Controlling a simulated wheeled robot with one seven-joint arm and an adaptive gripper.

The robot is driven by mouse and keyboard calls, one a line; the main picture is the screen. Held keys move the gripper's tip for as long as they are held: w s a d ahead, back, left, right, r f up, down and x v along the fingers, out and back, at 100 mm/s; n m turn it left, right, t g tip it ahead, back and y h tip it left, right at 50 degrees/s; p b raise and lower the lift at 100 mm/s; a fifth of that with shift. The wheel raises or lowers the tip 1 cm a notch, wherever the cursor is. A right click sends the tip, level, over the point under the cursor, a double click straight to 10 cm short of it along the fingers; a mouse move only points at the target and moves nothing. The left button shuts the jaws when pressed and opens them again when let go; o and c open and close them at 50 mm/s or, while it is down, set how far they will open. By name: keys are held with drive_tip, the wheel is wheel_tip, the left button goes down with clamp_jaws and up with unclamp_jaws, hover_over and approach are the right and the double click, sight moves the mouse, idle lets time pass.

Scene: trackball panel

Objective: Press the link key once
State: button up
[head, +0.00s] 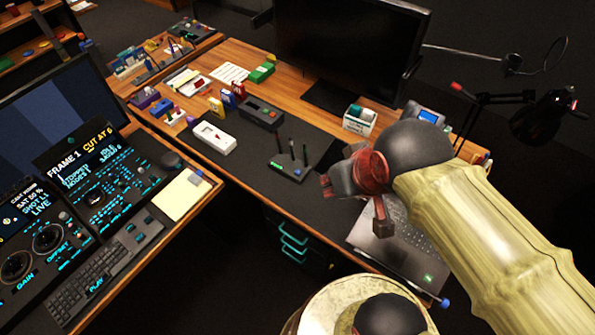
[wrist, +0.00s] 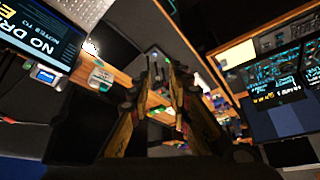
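The trackball panel (head: 100,198) sits on the left desk, with dark keys, a small ball and a lit screen reading "FRAME 1 CUT AT 6". A second panel (head: 38,240) beside it has two large dials marked GAIN and OFFSET. I cannot read a link label on any key. My gripper (head: 328,184) is far to the right of the panels, above the dark mat of the other desk, touching nothing that I can see. In the wrist view, its two fingers (wrist: 163,65) show a narrow gap, with nothing held. The lit panels (wrist: 272,88) appear tilted at the right there.
A keyboard (head: 95,280) and yellow notepad (head: 182,197) lie near the panels. A large monitor (head: 345,45), white box (head: 214,138), black device with antennas (head: 293,165) and laptop (head: 400,240) stand on the other desk. A dark floor gap separates the desks.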

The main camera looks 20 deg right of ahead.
clamp_jaws()
idle(1.3)
